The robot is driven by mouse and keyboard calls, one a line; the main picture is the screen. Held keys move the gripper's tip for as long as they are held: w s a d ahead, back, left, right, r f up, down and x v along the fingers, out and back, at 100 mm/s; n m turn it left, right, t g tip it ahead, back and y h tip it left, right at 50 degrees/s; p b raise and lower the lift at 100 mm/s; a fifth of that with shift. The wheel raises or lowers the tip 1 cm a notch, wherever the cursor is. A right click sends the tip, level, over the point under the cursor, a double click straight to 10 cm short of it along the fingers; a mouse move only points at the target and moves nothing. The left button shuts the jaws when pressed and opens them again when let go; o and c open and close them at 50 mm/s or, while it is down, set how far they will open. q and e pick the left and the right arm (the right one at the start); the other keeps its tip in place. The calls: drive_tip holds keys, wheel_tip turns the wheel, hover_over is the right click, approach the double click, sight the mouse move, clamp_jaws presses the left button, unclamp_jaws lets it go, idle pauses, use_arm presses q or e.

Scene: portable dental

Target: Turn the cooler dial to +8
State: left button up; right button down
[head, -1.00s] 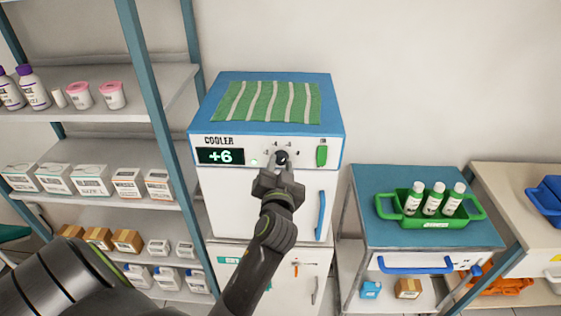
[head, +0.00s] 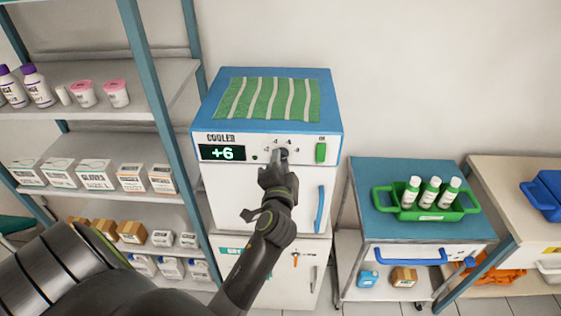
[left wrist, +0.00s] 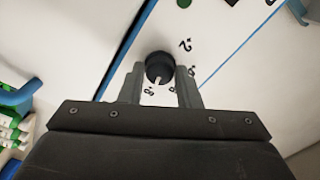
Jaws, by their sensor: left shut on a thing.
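The cooler (head: 223,190) is a white box with a blue top, and its display (head: 222,153) reads +6. The black dial (head: 283,153) sits on the front panel, right of the display; it also shows in the left wrist view (left wrist: 159,66) with numbers around it and a pale pointer mark. My left gripper (head: 279,160) is at the dial, its two fingers on either side of it, shut on it. The gripper looks rolled in the head view. Its fingers hide part of the dial there. My right gripper is not in view.
A green switch (head: 321,152) is right of the dial, and a blue door handle (head: 321,209) is below. A striped green cloth (head: 268,98) lies on top. A shelf rack (head: 160,110) stands close at left, a blue-topped cart (head: 376,176) at right.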

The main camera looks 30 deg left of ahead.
use_arm(q)
drive_tip(key=shift+r, duration=0.1)
idle(0.3)
drive_tip(key=o, duration=1)
drive_tip(key=shift+a, duration=0.1)
drive_tip(key=shift+c, duration=0.2)
